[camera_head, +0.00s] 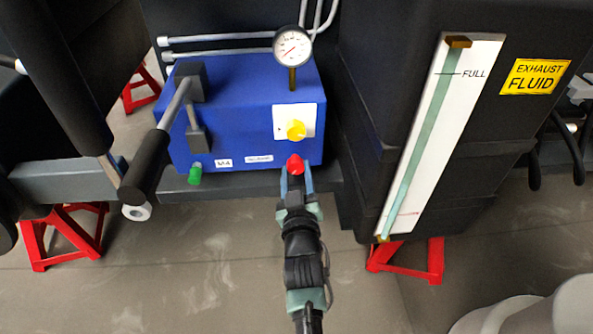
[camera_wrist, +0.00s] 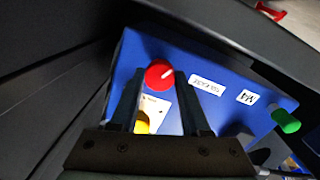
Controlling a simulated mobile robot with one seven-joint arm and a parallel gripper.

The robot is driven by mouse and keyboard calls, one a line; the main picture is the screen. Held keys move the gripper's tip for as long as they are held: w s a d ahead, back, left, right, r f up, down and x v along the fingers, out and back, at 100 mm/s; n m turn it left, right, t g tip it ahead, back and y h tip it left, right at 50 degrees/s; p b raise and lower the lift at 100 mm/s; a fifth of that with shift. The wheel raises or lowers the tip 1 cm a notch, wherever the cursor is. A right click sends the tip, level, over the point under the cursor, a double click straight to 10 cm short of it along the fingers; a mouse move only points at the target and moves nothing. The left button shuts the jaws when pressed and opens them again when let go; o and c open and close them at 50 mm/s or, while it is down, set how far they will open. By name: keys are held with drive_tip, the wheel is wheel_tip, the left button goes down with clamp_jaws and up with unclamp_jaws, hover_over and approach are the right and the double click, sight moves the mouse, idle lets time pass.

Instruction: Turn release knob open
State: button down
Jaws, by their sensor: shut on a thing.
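The red knob (camera_head: 295,165) is on the lower right front of the blue box (camera_head: 245,100). In the wrist view the fingers (camera_wrist: 160,90) lie left and right of the knob. The label by the red knob is too blurred to read.
A yellow knob (camera_head: 296,130) on a white plate is just above. A pressure gauge (camera_head: 293,47) stands on top. A green knob (camera_head: 195,175) and a black-handled lever (camera_head: 150,165) are left. A black tank with a fluid gauge (camera_head: 440,140) stands close on the right.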

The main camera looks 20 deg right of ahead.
drive_tip(key=n, duration=0.5)
drive_tip(key=shift+f, duration=0.1)
drive_tip(key=shift+n, duration=0.4)
drive_tip(key=shift+c, duration=1.9)
unclamp_jaws()
drive_tip(key=v, duration=1.3)
drive_tip(key=shift+b, duration=0.35)
